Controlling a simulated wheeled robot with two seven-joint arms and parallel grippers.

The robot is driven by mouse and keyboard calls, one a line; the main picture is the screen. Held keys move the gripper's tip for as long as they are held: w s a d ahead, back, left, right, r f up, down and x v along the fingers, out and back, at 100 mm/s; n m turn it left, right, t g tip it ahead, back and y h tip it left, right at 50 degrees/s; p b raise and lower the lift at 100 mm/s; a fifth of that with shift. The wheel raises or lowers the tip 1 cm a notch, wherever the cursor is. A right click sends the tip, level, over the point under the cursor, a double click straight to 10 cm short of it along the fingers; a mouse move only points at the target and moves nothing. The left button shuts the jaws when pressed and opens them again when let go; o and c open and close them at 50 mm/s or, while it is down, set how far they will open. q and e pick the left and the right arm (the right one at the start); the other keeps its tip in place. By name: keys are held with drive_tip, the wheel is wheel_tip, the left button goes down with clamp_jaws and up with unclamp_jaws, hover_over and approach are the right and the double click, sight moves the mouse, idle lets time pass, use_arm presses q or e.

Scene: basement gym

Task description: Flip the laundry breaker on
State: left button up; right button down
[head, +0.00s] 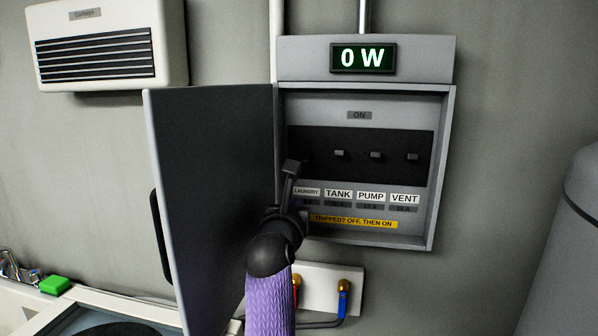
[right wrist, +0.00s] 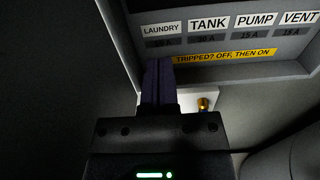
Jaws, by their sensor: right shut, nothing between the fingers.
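The grey breaker box (head: 448,150) hangs on the wall with its door (head: 215,190) swung open to the left. Its display (head: 363,58) reads 0 W. Tank (head: 340,153), pump (head: 376,155) and vent (head: 412,157) levers show in a row on the black strip, under an ON label. The laundry lever is hidden, apparently behind my right gripper (head: 291,168), whose shut, empty fingers point up at the box's left side. The laundry label (head: 307,192) is partly covered. In the right wrist view the shut fingers (right wrist: 159,70) stand just below the laundry label (right wrist: 161,30). My left gripper is out of view.
A yellow strip (head: 352,221) reads "TRIPPED? OFF, THEN ON". Below the box are taps with red and blue handles (head: 343,288). A white heater (head: 107,45) is at upper left, a green block (head: 54,285) at lower left, a grey tank (head: 580,210) at right.

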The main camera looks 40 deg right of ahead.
sight(307, 182)
drive_tip(key=x, duration=1)
drive_tip(key=shift+s+r, duration=0.1)
drive_tip(key=r, duration=0.1)
drive_tip(key=r+p, duration=0.1)
drive_tip(key=s+a+r+p, duration=0.1)
drive_tip(key=shift+a+r, duration=0.15)
drive_tip(key=shift+r, duration=0.2)
drive_tip(key=shift+w+f, duration=0.1)
